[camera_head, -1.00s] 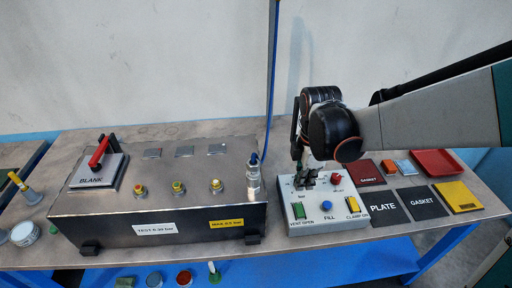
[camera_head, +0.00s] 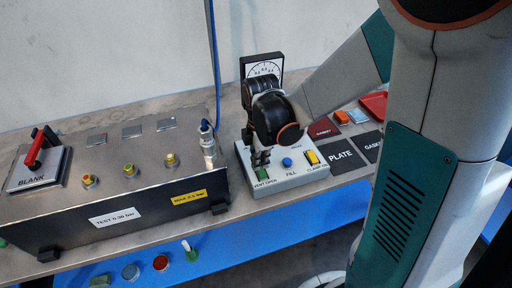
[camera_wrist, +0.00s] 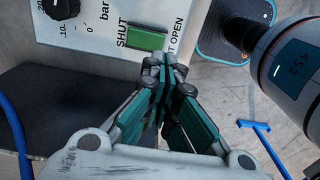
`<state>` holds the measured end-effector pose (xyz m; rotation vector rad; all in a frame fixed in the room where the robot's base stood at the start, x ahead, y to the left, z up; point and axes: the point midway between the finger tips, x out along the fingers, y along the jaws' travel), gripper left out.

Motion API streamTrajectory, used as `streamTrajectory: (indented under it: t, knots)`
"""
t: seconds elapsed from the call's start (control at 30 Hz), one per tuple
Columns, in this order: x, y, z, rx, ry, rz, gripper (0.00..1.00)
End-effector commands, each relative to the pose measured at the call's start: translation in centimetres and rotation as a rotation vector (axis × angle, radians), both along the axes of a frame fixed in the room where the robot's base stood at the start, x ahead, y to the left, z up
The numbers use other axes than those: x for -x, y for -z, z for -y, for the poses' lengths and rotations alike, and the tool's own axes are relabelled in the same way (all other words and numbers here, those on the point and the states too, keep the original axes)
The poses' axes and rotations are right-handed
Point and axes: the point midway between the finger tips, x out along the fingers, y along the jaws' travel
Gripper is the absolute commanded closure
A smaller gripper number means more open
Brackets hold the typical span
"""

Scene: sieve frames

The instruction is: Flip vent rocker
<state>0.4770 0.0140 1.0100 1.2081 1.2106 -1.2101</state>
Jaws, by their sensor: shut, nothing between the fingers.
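The green vent rocker (camera_head: 262,174) is at the front left corner of the grey control box (camera_head: 290,182), above the VENT OPEN label. In the wrist view the rocker (camera_wrist: 147,38) lies between the words SHUT and VENT OPEN. My gripper (camera_head: 261,160) is shut and empty, pointing down just over the rocker. In the wrist view the gripper tips (camera_wrist: 165,63) are at the rocker's lower right edge, near the OPEN side; I cannot tell whether they touch it. My wrist hides the back of the box in the head view.
The blue FILL button (camera_head: 287,162) and yellow CLAMP ON rocker (camera_head: 312,157) are to the right on the box. A gauge (camera_head: 265,68) stands behind. The metal test bench (camera_head: 110,190) is close on the left. The PLATE tile (camera_head: 340,153) lies to the right.

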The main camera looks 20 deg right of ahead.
Motion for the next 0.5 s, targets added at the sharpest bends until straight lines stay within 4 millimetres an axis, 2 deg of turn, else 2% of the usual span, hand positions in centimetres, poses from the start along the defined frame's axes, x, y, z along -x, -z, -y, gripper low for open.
streamTrajectory:
  t: [0.03,0.2,0.5]
  knots:
    - [0.0,1.2,0.0,0.0,0.0,0.0,1.0]
    - [0.0,3.7,0.0,0.0,0.0,0.0,1.0]
    - [0.0,5.3,0.0,0.0,0.0,0.0,1.0]
